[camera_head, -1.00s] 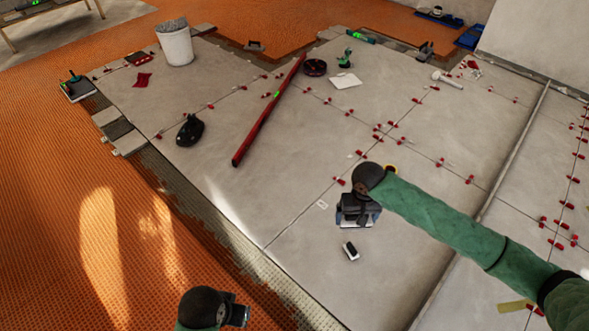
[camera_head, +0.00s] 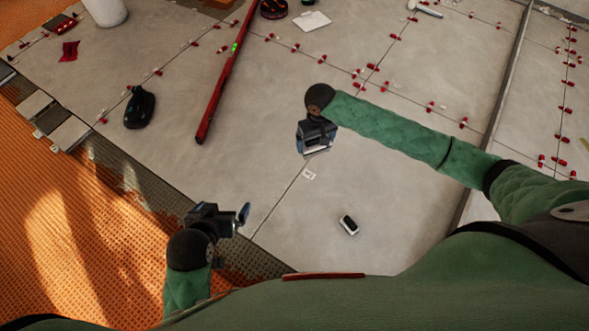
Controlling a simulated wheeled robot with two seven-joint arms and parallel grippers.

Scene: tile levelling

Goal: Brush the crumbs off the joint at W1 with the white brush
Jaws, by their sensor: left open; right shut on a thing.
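My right gripper (camera_head: 316,143) is low over the joint between the large grey tiles, just beyond a small white marked card (camera_head: 308,174). It is shut on a pale-edged thing (camera_head: 317,151) that looks like the white brush, mostly hidden by the jaws. The card's print is too small to read, so I cannot tell whether it marks W1. The joint (camera_head: 277,207) runs down-left from the card to the tile edge. I cannot make out crumbs there. My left gripper (camera_head: 240,220) is open and empty at the near tile edge.
A small black-and-white block (camera_head: 348,225) lies on the near tile. Red clips (camera_head: 372,68) line other joints. Orange matting (camera_head: 60,220) covers the left.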

